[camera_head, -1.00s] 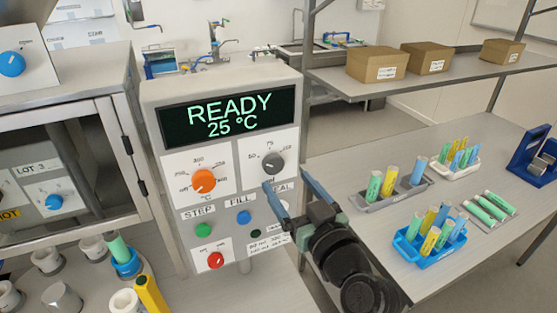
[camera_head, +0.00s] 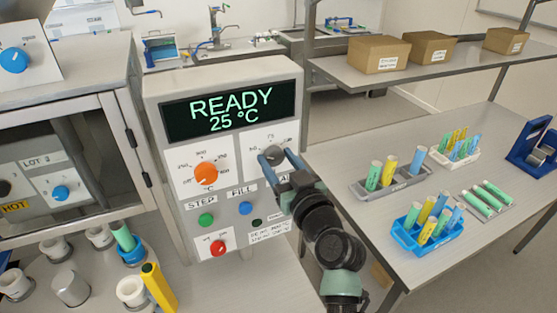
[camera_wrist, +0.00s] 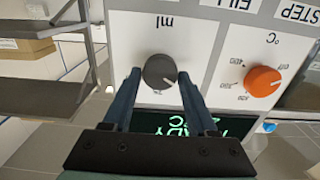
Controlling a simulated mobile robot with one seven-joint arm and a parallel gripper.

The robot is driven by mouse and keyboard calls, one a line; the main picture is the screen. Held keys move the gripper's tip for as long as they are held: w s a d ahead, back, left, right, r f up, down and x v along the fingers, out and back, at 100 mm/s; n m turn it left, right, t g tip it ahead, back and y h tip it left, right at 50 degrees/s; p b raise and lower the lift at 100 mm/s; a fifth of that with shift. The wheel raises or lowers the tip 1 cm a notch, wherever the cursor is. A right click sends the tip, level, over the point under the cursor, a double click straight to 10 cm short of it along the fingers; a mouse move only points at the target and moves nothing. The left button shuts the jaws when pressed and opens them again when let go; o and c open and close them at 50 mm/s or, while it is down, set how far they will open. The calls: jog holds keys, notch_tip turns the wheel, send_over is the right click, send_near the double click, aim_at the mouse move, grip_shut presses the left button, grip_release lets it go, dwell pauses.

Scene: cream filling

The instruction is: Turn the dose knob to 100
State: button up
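The dose knob (camera_head: 275,154) is a dark grey dial on the white "ml" plate of the control panel (camera_head: 240,88). The marks 50 and 75 show by it; the mark on its right is hard to read. In the wrist view, upside down, the knob (camera_wrist: 159,71) shows a pale pointer line toward the lower right. My gripper (camera_head: 280,163) is at the knob, with its blue-grey fingers apart on either side of it. Small gaps seem to show, but I cannot tell whether either finger touches. The display (camera_head: 231,108) reads READY 25 °C.
An orange temperature knob (camera_head: 206,174) sits left of the dose knob. Below are a green button (camera_head: 206,220), a blue button (camera_head: 246,208) and a red knob (camera_head: 218,247). Tube racks (camera_head: 428,237) stand on the right table; boxes (camera_head: 379,55) sit on the shelf.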

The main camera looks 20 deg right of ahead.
grip_shut()
